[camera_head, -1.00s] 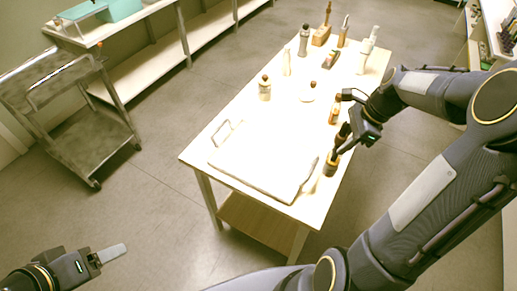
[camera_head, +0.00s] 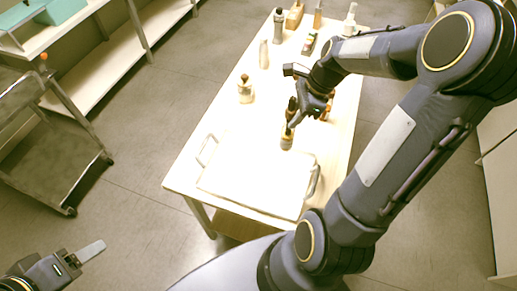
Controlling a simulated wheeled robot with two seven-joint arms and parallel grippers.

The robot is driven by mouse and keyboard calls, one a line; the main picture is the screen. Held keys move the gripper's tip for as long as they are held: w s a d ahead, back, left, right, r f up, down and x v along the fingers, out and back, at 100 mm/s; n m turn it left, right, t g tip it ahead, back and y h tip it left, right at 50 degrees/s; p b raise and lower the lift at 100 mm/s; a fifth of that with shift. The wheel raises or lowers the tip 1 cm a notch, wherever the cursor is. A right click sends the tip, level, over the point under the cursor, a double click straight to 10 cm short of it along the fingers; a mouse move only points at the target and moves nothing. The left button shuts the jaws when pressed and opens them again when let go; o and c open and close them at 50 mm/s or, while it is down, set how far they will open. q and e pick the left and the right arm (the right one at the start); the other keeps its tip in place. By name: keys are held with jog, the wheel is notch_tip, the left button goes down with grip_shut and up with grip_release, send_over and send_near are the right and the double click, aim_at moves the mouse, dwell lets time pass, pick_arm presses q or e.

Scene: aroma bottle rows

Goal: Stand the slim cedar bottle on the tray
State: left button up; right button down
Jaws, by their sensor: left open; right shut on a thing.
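The white tray (camera_head: 245,183) with a grey handle at each side lies on the near end of the pale table and is empty. My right gripper (camera_head: 296,122) is shut on a slim bottle (camera_head: 287,141) with a dark upper part and a brown lower part. The bottle is nearly upright by the tray's far right corner; I cannot tell whether its base touches anything. No label is readable, so its being cedar is not certain. My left gripper (camera_head: 82,257) is open and empty over the floor at the lower left, far from the table.
An amber bottle (camera_head: 327,111) stands partly hidden behind my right gripper. A metal cart (camera_head: 50,150) is at the left.

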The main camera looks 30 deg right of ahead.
jog(key=w+a+f+b, duration=0.2)
jog(key=a+f+b, duration=0.7)
jog(key=f, duration=0.2)
jog(key=shift+a+f, duration=0.1)
jog(key=shift+f, duration=0.15)
jog(key=c, duration=1.1)
grip_release()
